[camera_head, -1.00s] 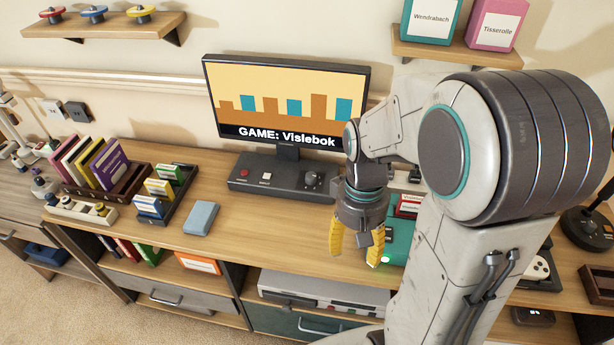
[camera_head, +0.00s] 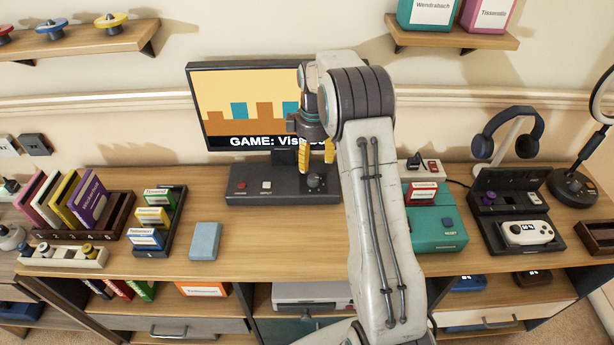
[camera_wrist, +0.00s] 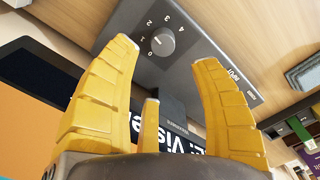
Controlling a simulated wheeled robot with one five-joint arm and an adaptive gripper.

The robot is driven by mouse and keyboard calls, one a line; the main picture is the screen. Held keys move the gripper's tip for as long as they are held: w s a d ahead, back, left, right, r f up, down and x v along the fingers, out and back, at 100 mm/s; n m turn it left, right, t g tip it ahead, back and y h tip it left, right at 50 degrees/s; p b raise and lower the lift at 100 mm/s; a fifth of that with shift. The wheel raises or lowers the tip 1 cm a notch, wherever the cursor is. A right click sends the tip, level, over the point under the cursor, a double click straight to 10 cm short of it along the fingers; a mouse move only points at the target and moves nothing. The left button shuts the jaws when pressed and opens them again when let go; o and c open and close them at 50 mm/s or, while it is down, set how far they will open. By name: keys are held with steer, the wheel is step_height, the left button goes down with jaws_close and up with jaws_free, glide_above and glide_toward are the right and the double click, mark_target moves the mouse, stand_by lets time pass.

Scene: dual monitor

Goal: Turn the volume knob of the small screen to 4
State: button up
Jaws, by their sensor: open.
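A monitor (camera_head: 225,98) showing "GAME: Vis…" stands at the back of the desk; its right part is hidden by my arm. Its dark control base (camera_head: 243,197) carries a round knob (camera_head: 315,181), which also shows in the wrist view (camera_wrist: 161,41), ringed by the digits 0 to 4.
The base also has a red button (camera_head: 242,185) and a pale INPUT button (camera_head: 266,185). A blue-grey box (camera_head: 205,240), cartridge rack (camera_head: 165,221) and books lie left. A teal console (camera_head: 436,233), controller (camera_head: 528,233) and headphones (camera_head: 514,132) are right.

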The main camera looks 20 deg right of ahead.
mark_target(313, 177)
steer(key=n, duration=0.3)
steer(key=shift+s+r, duration=0.1)
steer(key=shift+s, duration=0.15)
steer(key=shift+n, duration=0.8)
steer(key=shift+f, duration=3.7)
steer(key=shift+c, duration=0.3)
steer(key=shift+s, duration=0.1)
jaws_close()
